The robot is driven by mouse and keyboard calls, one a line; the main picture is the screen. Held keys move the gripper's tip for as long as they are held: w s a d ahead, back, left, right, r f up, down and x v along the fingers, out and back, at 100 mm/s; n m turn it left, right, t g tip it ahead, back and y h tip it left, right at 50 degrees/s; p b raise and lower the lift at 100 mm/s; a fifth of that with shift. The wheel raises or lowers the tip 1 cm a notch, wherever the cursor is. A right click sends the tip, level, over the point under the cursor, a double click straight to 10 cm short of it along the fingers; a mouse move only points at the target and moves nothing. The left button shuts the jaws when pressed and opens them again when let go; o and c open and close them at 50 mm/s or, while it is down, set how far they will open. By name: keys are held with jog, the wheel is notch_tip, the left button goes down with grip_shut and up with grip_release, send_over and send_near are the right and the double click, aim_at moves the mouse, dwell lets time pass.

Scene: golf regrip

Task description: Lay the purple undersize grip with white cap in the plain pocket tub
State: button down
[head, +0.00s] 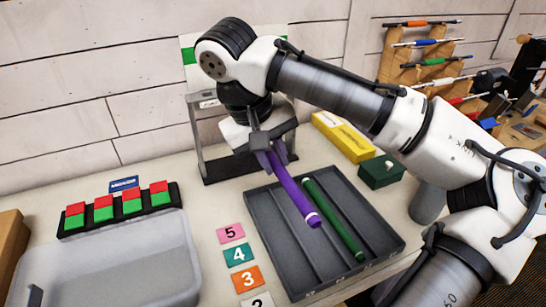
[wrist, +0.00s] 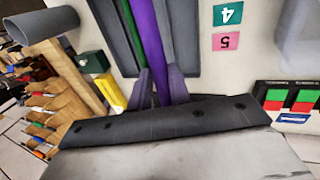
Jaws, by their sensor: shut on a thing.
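The purple grip (head: 297,199) is held in my gripper (head: 272,160) by its upper end. It slants down to the right, with a white band or cap at its lower end, over the grey divided tray (head: 262,222). I cannot tell whether its lower end touches the tray. In the wrist view the purple grip (wrist: 151,45) runs out from between the fingers (wrist: 160,86). A pale, undivided tub (head: 110,262), seemingly the plain pocket tub, stands at the lower left and looks empty; my gripper is well to its right.
A green grip (head: 334,219) lies in the grey tray beside the purple one. Numbered cards (head: 240,254) lie between tray and tub. A red-and-green block row (head: 118,208) stands behind the tub. A yellow box (head: 343,136) and green box (head: 382,171) stand behind the tray.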

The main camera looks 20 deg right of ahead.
aim_at(272, 165)
jog(key=shift+r+p, duration=2.55)
jog(key=shift+p, duration=0.05)
jog(key=shift+f, duration=0.1)
